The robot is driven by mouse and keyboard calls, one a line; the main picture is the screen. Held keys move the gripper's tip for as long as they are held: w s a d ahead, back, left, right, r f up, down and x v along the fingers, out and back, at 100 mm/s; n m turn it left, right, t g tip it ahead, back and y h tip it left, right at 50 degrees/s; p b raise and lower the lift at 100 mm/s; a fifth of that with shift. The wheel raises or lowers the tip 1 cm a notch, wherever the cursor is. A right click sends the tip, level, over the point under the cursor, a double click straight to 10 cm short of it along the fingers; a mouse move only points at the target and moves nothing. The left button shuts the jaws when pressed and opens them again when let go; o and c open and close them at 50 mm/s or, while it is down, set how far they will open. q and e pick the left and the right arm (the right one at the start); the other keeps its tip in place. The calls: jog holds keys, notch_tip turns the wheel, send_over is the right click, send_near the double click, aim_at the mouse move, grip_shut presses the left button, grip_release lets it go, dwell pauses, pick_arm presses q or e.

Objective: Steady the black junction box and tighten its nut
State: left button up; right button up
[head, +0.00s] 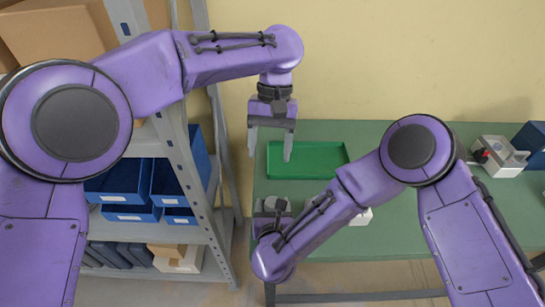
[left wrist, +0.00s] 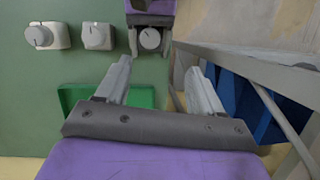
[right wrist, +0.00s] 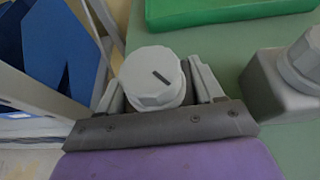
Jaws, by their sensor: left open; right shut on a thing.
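A pale grey round nut (right wrist: 152,70) with a dark mark on top sits between the fingers of my right gripper (right wrist: 152,88), which is shut on it. In the head view the right gripper (head: 274,207) is low at the table's left front edge. The left wrist view shows the nut (left wrist: 150,39) between its fingers. The box under it is mostly hidden, so I cannot tell its colour for sure. My left gripper (head: 270,143) is open and empty, higher up near the table's left edge; its fingers (left wrist: 160,72) also show in the left wrist view.
A green tray (head: 305,172) lies behind the right gripper. Grey boxes with knobs (left wrist: 48,36) (left wrist: 97,36) stand along the table. A box with a red part (head: 498,157) and a blue bin (head: 531,140) are at right. A shelf rack (head: 196,165) stands left.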

pick_arm(q)
notch_tip(320, 180, up, 4)
jog(key=t, duration=0.1)
jog(key=n+t+h, duration=0.1)
jog(key=n+t, duration=0.1)
jog(key=n, duration=0.1)
send_over(273, 201)
notch_tip(273, 201, down, 9)
jog(key=shift+m, duration=0.5)
notch_tip(273, 201, down, 9)
jog(key=shift+f, duration=0.2)
jog(key=shift+r+m, duration=0.1)
jog(key=shift+m, duration=0.6)
jog(key=m, duration=0.3)
jog(key=n, duration=0.5)
jog(key=w+a+r+m+g+y, duration=0.1)
jog(key=w+r+m+g, duration=0.1)
jog(key=r, duration=1.6)
jog(key=shift+w+m, duration=0.3)
jog(key=shift+w, duration=0.4)
